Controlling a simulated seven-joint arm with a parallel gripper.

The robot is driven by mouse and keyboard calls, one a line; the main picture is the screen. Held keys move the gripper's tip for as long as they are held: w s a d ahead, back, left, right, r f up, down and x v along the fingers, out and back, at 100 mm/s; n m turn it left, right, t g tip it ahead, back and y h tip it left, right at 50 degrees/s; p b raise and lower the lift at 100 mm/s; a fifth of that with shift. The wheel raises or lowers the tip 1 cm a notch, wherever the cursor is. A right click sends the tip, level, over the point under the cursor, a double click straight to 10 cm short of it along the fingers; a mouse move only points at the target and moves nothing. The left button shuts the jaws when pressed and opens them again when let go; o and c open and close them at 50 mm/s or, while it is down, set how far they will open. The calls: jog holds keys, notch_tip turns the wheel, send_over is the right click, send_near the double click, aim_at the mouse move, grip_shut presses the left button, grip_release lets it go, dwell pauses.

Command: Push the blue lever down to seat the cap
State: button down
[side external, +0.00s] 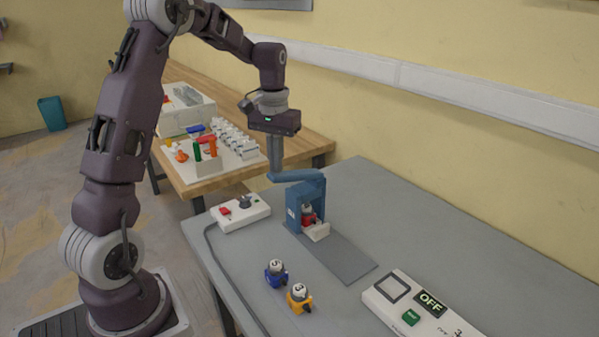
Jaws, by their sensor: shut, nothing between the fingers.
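The blue lever (298,176) sticks out to the left from the top of a blue press stand (292,209) on the grey table. It looks about level. A small red piece with a dark and white top (308,212) sits inside the stand, over a white block (317,231); I cannot tell how far its cap is seated. My gripper (275,172) points straight down with its fingers shut and empty. Its tips are at the lever's left end, touching or just above it; I cannot tell which.
A blue piece (276,273) and a yellow piece (299,297) with white numbered tops stand in front. A white box with a red button (240,212) is left of the press. The table's right and back are clear.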

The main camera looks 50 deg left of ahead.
notch_tip(320, 180, down, 7)
dwell(2.0)
jog(key=shift+r, duration=5.7)
jog(key=s+d+r+m+t, duration=0.2)
jog(key=s+d+r, duration=0.35)
jog(key=d, duration=0.35)
jog(key=s+d+m+t, duration=0.1)
jog(key=s+d+m, duration=0.1)
jog(key=s+d, duration=0.4)
jog(key=s+d+m+t, duration=0.2)
jog(key=s+d, duration=0.3)
jog(key=s, duration=0.6)
jog(key=shift+s+d+f+t, duration=0.25)
jog(key=shift+d+f+t, duration=0.1)
jog(key=shift+f, duration=0.1)
